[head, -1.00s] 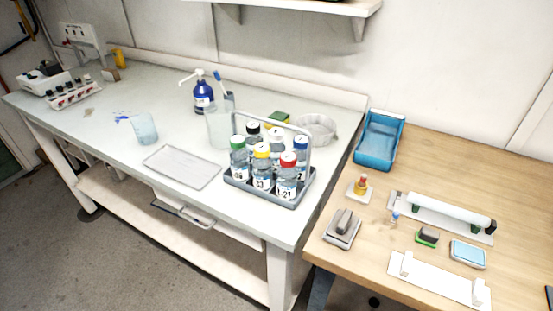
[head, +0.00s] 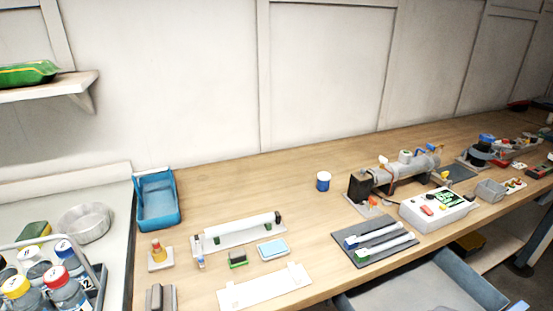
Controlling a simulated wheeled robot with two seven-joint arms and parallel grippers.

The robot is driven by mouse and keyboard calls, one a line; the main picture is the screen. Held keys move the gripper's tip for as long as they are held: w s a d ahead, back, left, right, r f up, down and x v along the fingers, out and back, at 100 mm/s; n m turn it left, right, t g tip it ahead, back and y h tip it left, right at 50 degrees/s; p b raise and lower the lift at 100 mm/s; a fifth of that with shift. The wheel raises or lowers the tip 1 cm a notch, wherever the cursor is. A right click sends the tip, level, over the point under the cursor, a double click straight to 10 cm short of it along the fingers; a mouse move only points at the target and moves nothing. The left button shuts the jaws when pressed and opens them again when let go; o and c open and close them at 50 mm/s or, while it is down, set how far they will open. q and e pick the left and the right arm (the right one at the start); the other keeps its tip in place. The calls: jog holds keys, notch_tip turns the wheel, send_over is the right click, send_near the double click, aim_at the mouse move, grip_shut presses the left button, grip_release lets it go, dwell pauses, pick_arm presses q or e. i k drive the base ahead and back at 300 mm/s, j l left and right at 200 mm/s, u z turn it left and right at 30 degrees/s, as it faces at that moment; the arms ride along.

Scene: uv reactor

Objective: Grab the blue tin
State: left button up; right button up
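A small blue tin (head: 323,181) with a white lid stands upright on the wooden bench (head: 300,220), right of the white tube on its stand and left of the grey reactor assembly (head: 398,172). Nothing touches the tin. Neither of my grippers shows in the head view.
A blue tray (head: 157,200) stands at the bench's left end. A white tube stand (head: 238,233), a light blue box (head: 272,249) and a white bracket plate (head: 264,290) lie in front. A dark mat with two rods (head: 375,241) and a control box (head: 438,208) are at right. Bench around the tin is clear.

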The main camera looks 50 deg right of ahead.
aim_at(324, 178)
jog(key=z, duration=1.85)
